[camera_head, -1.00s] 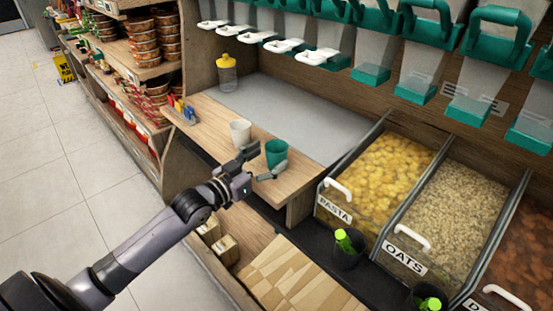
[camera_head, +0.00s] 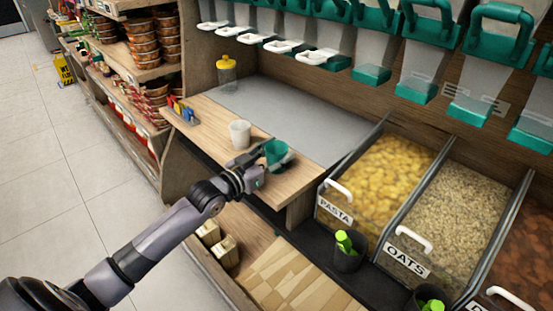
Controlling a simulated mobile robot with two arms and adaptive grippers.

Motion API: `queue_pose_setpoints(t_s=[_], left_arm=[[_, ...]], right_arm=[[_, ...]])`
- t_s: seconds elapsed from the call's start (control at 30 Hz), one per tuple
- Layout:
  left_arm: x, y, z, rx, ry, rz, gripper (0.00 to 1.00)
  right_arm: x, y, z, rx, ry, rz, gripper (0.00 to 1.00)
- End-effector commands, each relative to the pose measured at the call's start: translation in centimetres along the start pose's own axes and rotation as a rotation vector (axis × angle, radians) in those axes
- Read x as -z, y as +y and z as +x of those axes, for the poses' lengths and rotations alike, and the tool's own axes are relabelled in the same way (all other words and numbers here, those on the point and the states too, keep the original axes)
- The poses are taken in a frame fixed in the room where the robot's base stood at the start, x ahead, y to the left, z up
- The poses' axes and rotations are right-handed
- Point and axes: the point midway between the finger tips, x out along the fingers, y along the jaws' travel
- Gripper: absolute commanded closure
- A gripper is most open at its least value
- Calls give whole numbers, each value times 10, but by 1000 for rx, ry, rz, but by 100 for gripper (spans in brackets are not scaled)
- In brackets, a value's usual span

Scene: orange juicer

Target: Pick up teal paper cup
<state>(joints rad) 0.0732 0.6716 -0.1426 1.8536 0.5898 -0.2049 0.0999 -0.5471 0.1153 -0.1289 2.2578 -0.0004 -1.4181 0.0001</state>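The teal paper cup (camera_head: 276,149) stands near the front edge of the wooden counter shelf (camera_head: 297,181); its lower part is partly hidden by my gripper. My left gripper (camera_head: 275,156) is at the cup, with its fingers around the cup's sides. I cannot tell whether the fingers are shut on it or still slightly apart. A white paper cup (camera_head: 240,134) stands upright just to the left and behind. My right gripper is not in view.
A yellow-lidded jar (camera_head: 227,74) and a small holder with colourful items (camera_head: 183,109) stand farther back. Bins of pasta (camera_head: 386,175) and oats (camera_head: 453,217) are on the right, under teal-handled dispensers. The grey counter top (camera_head: 299,113) is clear.

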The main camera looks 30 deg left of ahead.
Motion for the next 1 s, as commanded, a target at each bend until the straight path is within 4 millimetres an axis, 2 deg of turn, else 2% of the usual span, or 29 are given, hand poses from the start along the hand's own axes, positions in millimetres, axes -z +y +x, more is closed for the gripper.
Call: queue_pose_setpoints(t_s=[0.1, 0.4, 0.57, 0.77, 1.0], left_arm=[[0, 0, 0, 0, 0, 0, 64], [1, 0, 0, 0, 0, 0, 64], [9, 0, 0, 0, 0, 1, 64], [38, 0, 0, 0, 4, 3, 64], [103, 0, 0, -1, 6, 4, 64]], right_arm=[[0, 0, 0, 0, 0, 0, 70], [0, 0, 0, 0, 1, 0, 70], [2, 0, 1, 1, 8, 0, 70], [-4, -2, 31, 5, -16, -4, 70], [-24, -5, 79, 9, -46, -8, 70]])
